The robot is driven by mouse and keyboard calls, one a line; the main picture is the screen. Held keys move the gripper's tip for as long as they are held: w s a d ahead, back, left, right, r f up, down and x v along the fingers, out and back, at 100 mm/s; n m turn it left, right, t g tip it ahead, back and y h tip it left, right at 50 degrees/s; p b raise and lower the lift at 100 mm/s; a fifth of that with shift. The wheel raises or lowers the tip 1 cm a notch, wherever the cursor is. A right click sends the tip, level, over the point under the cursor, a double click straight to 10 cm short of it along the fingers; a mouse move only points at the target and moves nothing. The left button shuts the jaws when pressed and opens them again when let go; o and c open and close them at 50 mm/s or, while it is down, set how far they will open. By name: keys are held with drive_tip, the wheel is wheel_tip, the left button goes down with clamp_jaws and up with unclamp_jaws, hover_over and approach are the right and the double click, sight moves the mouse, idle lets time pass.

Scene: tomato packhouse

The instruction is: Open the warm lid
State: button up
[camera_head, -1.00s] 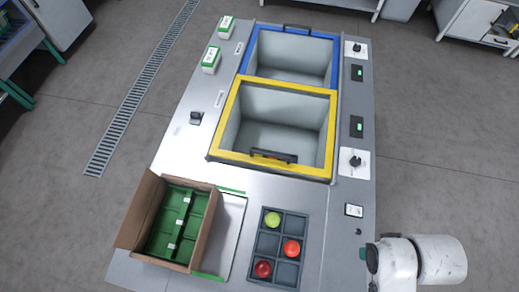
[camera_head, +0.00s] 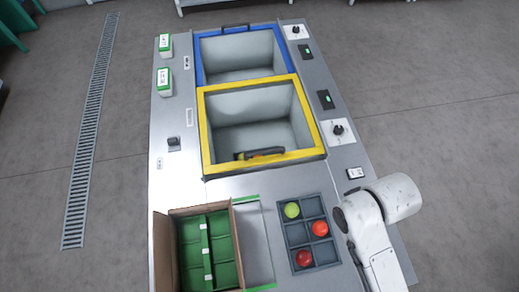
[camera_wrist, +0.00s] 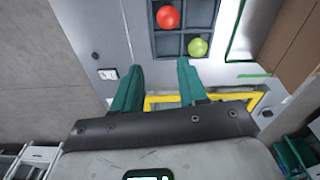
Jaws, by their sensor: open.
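Two chest wells are set into the grey counter. The nearer has a yellow-framed lid (camera_head: 203,130) with a dark handle on its near edge; the farther has a blue-framed lid (camera_head: 198,62) with a handle on its far edge. Both frames lie flat and the grey wells show through them. I cannot read which is labelled warm. My gripper (camera_wrist: 160,66) is open and empty in the wrist view, its green fingers apart. The yellow frame (camera_wrist: 228,96) shows behind and right of the fingers there. In the head view the gripper is hidden, with only my white arm visible at right.
A divided tray (camera_head: 287,241) holds one green and two red tomatoes. An open cardboard box (camera_head: 161,250) with green dividers stands at front left. Knobs (camera_head: 338,130) and switches line the counter's right side. Green-white boxes (camera_head: 164,82) stand at its left edge.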

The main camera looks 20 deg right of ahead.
drive_tip(key=n+t+y+b, duration=0.2)
drive_tip(key=n+y+b, duration=0.2)
drive_tip(key=n+b, duration=1)
approach(266, 151)
drive_tip(key=f+n, duration=0.1)
drive_tip(key=f, duration=0.1)
drive_tip(key=w+a+f+n+p, duration=0.1)
drive_tip(key=f, duration=0.2)
drive_tip(key=w+a+f+n, duration=0.1)
drive_tip(key=f, duration=0.1)
drive_tip(key=shift+w+a+f+p, duration=0.1)
drive_tip(key=shift+a+f+p, duration=0.1)
drive_tip(key=shift+p, duration=0.2)
drive_tip(key=shift+c, duration=0.4)
clamp_jaws()
